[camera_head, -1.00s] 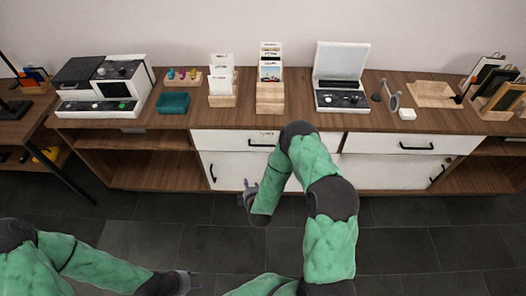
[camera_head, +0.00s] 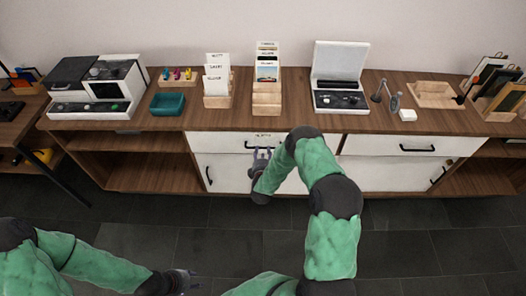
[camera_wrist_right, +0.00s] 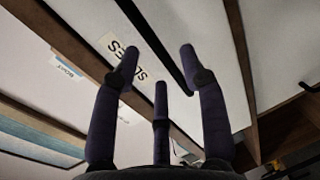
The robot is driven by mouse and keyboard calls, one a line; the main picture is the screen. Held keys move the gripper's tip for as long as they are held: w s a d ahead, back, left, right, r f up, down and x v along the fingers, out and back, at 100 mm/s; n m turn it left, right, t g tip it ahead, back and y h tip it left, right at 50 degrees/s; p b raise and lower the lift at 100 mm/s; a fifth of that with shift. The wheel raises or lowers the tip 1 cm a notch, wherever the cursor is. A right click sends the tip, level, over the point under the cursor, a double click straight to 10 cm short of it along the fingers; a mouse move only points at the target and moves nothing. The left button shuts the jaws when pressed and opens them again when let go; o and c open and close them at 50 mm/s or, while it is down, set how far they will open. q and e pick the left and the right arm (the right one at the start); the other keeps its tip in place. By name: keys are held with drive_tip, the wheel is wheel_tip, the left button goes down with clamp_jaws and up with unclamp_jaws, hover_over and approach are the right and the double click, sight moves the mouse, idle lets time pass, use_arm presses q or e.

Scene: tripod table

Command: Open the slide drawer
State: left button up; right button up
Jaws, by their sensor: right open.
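The slide drawer is the white drawer front (camera_head: 215,142) in the upper left of the cabinet's white section, and it looks closed. In the right wrist view its front carries a label reading "SLIDES" (camera_wrist_right: 115,45), partly covered by a finger. Its black bar handle (camera_wrist_right: 160,50) runs diagonally between the outer fingers. My right gripper (camera_head: 261,153) is open right in front of this handle; I cannot tell whether it touches. It also fills the right wrist view (camera_wrist_right: 159,62). My left gripper (camera_head: 190,279) is low at the left, over the floor, its jaw state unclear.
Below is a white door with a black handle (camera_head: 209,176). Another closed drawer (camera_head: 380,143) is to the right. The wooden top (camera_head: 215,119) holds card holders (camera_head: 217,101), a teal tray (camera_head: 168,104) and a lidded device (camera_head: 340,98). The dark floor in front is clear.

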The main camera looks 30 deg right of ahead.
use_arm(q)
drive_tip(key=shift+f, duration=0.4)
use_arm(e)
drive_tip(key=shift+x, duration=1.3)
drive_tip(key=shift+r, duration=0.1)
drive_tip(key=shift+c, duration=0.3)
clamp_jaws()
